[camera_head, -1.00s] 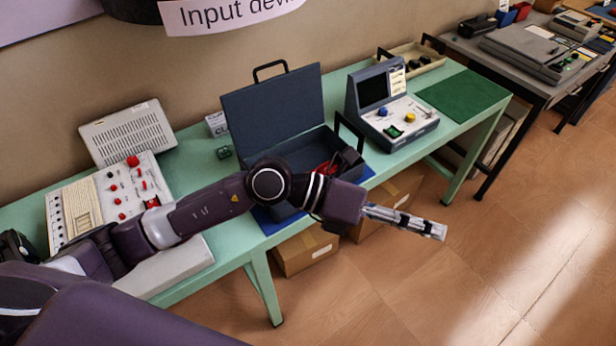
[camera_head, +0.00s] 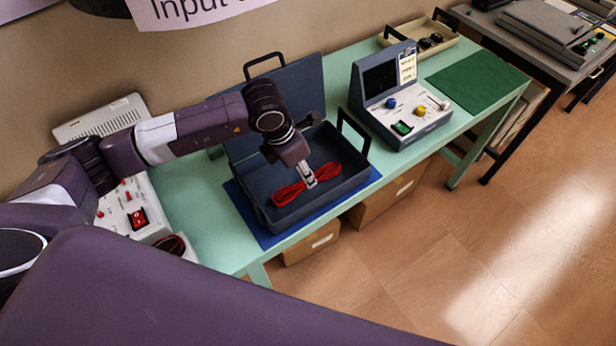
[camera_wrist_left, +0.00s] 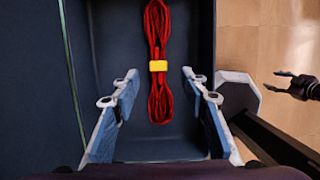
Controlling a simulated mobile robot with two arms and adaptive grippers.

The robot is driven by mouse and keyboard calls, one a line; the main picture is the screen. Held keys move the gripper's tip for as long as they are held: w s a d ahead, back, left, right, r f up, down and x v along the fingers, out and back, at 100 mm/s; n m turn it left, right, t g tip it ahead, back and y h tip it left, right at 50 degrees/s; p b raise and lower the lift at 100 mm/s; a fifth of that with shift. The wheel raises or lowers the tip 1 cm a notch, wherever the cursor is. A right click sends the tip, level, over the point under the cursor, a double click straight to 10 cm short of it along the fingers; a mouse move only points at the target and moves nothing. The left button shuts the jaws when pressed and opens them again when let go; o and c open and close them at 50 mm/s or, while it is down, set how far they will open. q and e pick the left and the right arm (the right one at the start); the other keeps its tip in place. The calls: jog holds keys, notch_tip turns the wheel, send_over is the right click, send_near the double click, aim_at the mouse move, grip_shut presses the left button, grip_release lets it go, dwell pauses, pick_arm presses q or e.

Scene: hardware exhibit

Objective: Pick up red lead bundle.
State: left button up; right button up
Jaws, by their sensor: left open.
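The red lead bundle (camera_head: 306,183) lies on the floor of the open dark blue case (camera_head: 270,213). In the left wrist view, the bundle (camera_wrist_left: 159,75) runs lengthwise with a yellow band around its middle. My left gripper (camera_head: 309,181) points down into the case, over the middle of the bundle. In the left wrist view, its fingers (camera_wrist_left: 160,86) are spread wide, one on each side of the bundle and apart from it. Whether the fingertips are level with the bundle is hard to tell.
The case stands on a blue mat (camera_head: 248,217) on the green table (camera_head: 205,215), with its lid raised behind. A black handle (camera_head: 352,130) stands up at its right side. A console with knobs (camera_head: 400,100) is to the right, and a red-switch panel (camera_head: 130,205) to the left.

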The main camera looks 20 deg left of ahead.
pick_arm(q)
jog(key=shift+p+x, duration=0.75)
jog(key=shift+x, duration=1.25)
jog(key=shift+w+f, duration=0.3)
jog(key=shift+f, duration=0.3)
jog(key=c, duration=0.9)
grip_shut()
pick_arm(e)
jog(key=shift+s+r, duration=0.2)
jog(key=shift+r, duration=0.35)
jog(key=shift+s+r, duration=0.2)
jog(key=shift+r, duration=0.35)
